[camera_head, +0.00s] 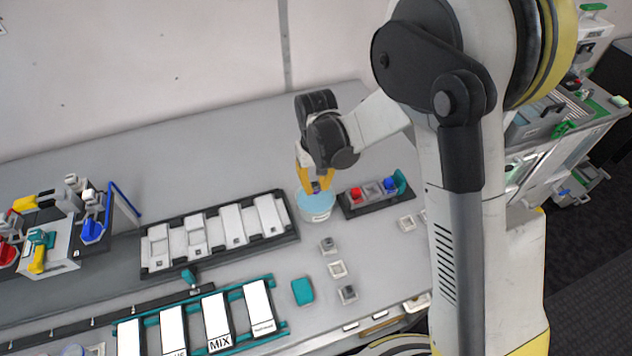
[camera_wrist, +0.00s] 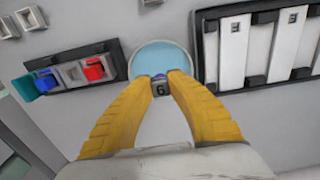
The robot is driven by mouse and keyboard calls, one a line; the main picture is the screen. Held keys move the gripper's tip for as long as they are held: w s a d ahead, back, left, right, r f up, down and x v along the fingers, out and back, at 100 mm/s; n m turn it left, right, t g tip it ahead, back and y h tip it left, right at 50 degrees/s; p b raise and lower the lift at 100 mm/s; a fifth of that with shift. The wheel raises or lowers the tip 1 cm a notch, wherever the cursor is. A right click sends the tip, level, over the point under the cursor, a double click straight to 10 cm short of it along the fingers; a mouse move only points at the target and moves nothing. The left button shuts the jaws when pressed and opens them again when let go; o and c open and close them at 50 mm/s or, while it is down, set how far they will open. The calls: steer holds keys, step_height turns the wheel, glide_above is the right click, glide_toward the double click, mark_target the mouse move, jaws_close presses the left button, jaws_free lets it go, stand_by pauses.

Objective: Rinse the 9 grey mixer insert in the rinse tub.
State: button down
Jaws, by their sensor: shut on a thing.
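My gripper (camera_head: 316,184) points down over the round rinse tub (camera_head: 318,212), which holds light blue water. In the wrist view my yellow fingers (camera_wrist: 160,84) are shut on a small dark grey insert (camera_wrist: 160,89) with a purple bit at its top. Its mark looks like a 6 in this view; it could be a 9 seen upside down. The tub also shows in the wrist view (camera_wrist: 158,57), just beyond the fingertips. The insert is at or over the water, but I cannot tell whether it is dipped in.
A black holder (camera_head: 373,206) with red and blue pieces stands close right of the tub. A black rack (camera_head: 147,262) with white panels stands close left. Small grey squares (camera_head: 337,269) and a teal block (camera_head: 302,291) lie in front. Clear bench lies behind.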

steer(key=shift+f, duration=0.3)
steer(key=shift+f+b, duration=2.35)
steer(key=shift+f, duration=0.2)
steer(key=shift+w+a, duration=0.15)
steer(key=shift+w, duration=0.2)
steer(key=shift+s, duration=0.2)
steer(key=shift+s+d+b, duration=0.2)
steer(key=shift+s+b, duration=0.15)
steer(key=shift+s, duration=0.25)
steer(key=shift+w, duration=0.25)
steer(key=shift+w+a, duration=0.2)
steer(key=shift+w, duration=0.35)
